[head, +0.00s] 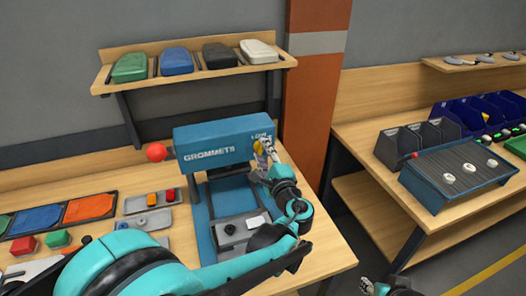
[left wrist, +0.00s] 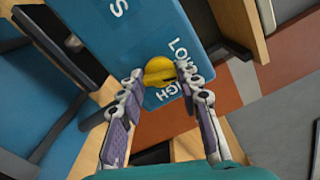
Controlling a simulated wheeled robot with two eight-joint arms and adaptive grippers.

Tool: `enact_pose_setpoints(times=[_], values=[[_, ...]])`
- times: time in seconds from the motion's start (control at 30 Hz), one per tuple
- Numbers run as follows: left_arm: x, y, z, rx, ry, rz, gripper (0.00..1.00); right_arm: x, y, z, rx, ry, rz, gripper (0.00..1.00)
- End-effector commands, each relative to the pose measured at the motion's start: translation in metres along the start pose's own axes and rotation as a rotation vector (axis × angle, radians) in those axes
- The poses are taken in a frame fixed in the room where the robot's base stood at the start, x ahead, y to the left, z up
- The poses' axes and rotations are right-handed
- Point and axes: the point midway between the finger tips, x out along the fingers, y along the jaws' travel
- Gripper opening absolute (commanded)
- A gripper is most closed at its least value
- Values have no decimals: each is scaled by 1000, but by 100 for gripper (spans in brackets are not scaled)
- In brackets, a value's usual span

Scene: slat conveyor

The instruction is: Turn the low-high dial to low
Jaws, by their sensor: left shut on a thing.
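The low-high dial is a yellow knob (left wrist: 158,72) on the face of the blue machine head (head: 215,140) marked GROMMETS. In the left wrist view, the LOW and HIGH lettering is beside the knob and partly covered by the fingers. My left gripper (head: 263,152) is at the right end of the machine head. In the left wrist view its fingertips (left wrist: 161,77) are on either side of the knob, shut on it. Which word the dial points to is unclear. My right gripper (head: 368,286) shows only partly at the bottom edge; its jaws are unclear.
A red ball (head: 156,152) sticks out left of the machine head. A shelf (head: 185,79) with several coloured cases is above. Trays and small coloured blocks lie on the bench at left. A second bench at right holds a slat conveyor (head: 460,165) and bins.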

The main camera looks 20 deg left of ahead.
Motion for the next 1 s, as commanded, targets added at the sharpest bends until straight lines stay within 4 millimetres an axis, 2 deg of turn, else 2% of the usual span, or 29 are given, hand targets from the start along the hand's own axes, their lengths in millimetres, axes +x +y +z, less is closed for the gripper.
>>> enact_pose_setpoints(times=[0.2, 0.5, 1.0], values=[[0, 0, 0, -174, 0, 1, 5, -1, 0, -1, 0, 0, 0, 40], [0, 1, 0, -334, 0, 1, 5, -2, 0, -2, 0, 0, 0, 40], [0, 1, 0, -396, 0, 2, 5, -3, 0, -2, 0, 0, 0, 40]])
